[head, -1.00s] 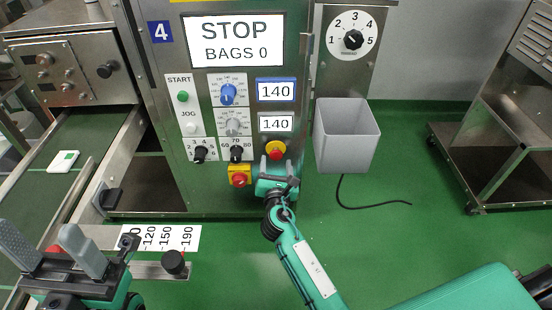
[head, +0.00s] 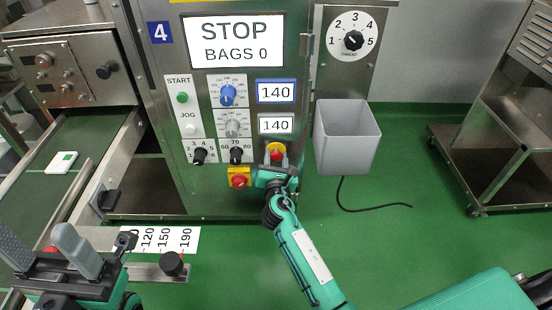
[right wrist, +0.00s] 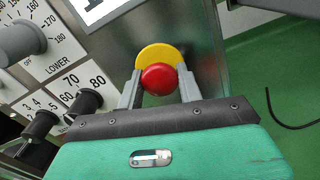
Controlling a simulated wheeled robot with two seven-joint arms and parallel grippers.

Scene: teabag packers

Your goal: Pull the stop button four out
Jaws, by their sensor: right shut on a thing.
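Machine four's stop button (head: 277,155) is a red mushroom knob on a yellow round base, at the lower right of the panel. It also shows in the right wrist view (right wrist: 159,79). My right gripper (head: 277,161) is at the button, its grey fingers on either side of the red knob and shut on it. In the right wrist view the yellow base shows above the knob. My left gripper (head: 45,248) is at the lower left, its fingers apart and empty, away from the panel.
A red rotary switch (head: 239,177) on a yellow plate sits just left below the button. Black knobs (head: 236,155), a green start button (head: 182,97) and a display (head: 234,42) reading STOP, BAGS 0 are on the panel. A grey bin (head: 346,140) hangs to the right.

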